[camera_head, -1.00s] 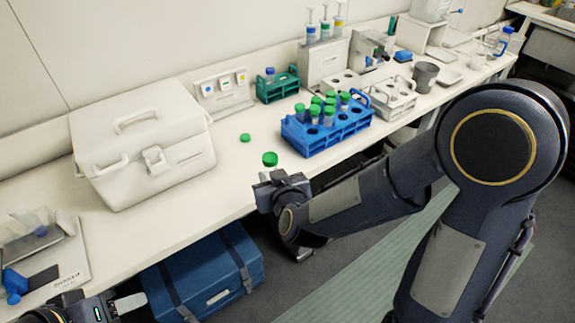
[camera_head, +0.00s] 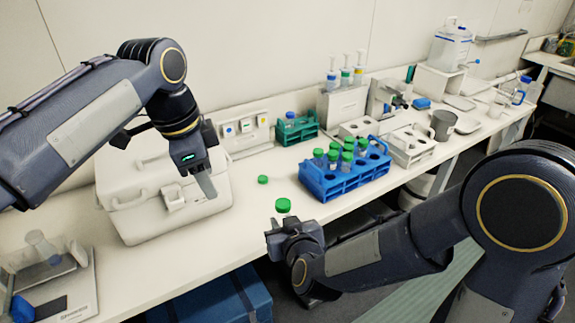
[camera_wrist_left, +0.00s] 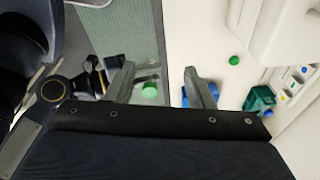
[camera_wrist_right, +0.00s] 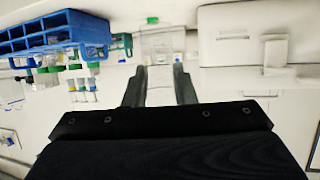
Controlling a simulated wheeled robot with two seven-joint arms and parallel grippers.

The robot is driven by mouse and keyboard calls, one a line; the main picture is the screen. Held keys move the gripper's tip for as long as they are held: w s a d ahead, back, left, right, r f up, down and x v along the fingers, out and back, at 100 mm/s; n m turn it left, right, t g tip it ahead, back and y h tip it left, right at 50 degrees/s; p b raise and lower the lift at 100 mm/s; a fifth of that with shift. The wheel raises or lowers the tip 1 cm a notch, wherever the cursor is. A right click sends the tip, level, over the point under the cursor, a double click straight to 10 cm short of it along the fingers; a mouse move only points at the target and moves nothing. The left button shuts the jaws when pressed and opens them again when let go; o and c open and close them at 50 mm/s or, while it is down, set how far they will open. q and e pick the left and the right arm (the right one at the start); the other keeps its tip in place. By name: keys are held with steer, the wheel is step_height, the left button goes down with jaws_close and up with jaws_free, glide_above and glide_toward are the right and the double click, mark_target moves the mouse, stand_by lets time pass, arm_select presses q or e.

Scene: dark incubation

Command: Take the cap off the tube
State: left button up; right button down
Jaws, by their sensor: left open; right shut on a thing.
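My right gripper (camera_head: 285,232) is in front of the bench edge, shut on a tube whose green cap (camera_head: 283,205) stands above the fingers. The tube's body is mostly hidden in the head view. The right fingers show in the right wrist view (camera_wrist_right: 158,88).
A loose green cap (camera_head: 263,180) lies on the white bench. A blue rack (camera_head: 342,190) holds several green-capped tubes. A white box (camera_head: 140,218) stands behind my left gripper. A green rack (camera_head: 297,130) is farther back. A scale (camera_head: 78,290) is at the lower left.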

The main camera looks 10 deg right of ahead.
arm_select(q)
steer(key=w+d+m+y, duration=0.1)
steer(key=w+d+m, duration=0.15)
steer(key=d, duration=0.55)
steer(key=m+g+y, duration=0.1)
steer(key=m, duration=0.3)
glide_above(287, 200)
step_height(287, 200, down, 2)
steer(key=shift+s+f, duration=0.1)
steer(key=shift+f, duration=0.2)
step_height(287, 200, down, 8)
steer(key=shift+r, duration=0.2)
steer(key=c, duration=1)
